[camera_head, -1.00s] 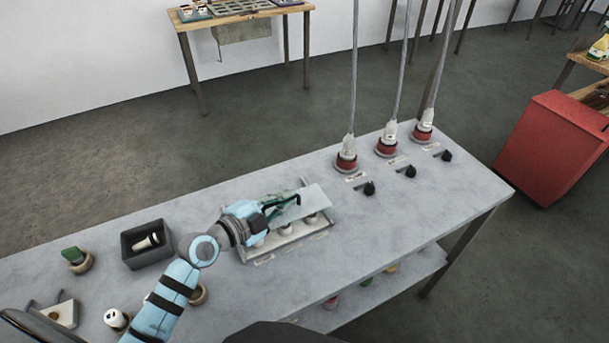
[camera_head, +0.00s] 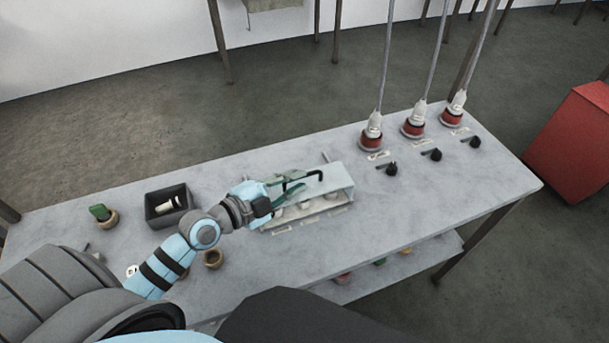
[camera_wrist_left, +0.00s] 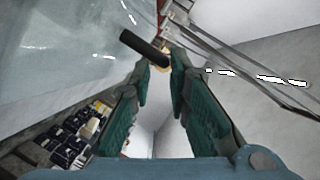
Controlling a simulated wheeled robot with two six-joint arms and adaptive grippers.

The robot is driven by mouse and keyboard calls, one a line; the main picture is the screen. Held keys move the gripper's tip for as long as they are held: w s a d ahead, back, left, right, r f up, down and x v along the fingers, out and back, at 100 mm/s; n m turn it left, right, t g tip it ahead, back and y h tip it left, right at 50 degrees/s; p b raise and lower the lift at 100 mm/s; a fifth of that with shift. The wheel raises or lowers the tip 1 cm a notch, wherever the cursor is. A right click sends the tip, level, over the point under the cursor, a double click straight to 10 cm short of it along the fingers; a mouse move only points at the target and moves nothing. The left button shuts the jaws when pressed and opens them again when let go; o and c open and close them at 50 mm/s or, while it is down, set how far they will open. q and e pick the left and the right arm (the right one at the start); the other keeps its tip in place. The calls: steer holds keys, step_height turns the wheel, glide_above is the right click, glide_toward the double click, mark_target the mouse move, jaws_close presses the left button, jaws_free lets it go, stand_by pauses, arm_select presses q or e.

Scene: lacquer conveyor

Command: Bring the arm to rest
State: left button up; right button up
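My left arm reaches over the grey table. Its left gripper (camera_head: 296,186) is at the left end of a pale low box (camera_head: 335,190) with an open front. The green fingers stand apart with nothing between them in the left wrist view (camera_wrist_left: 160,82). A black bent handle (camera_head: 316,174) on the box's top is just past the fingertips; a dark bar, likely this handle, also shows in the wrist view (camera_wrist_left: 145,48). Round pale things inside the box are partly hidden. My right gripper is not in view.
A dark bin (camera_head: 170,204) holding a white item, a small pot with a green top (camera_head: 103,215) and a round wooden holder (camera_head: 213,258) stand on the left. Red-based fixtures (camera_head: 371,136) with poles and black knobs (camera_head: 387,168) line the right. The table's front right is clear.

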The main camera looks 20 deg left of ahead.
arm_select(q)
steer(key=v, duration=0.4)
steer(key=shift+w+d, duration=0.1)
steer(key=shift+w, duration=0.05)
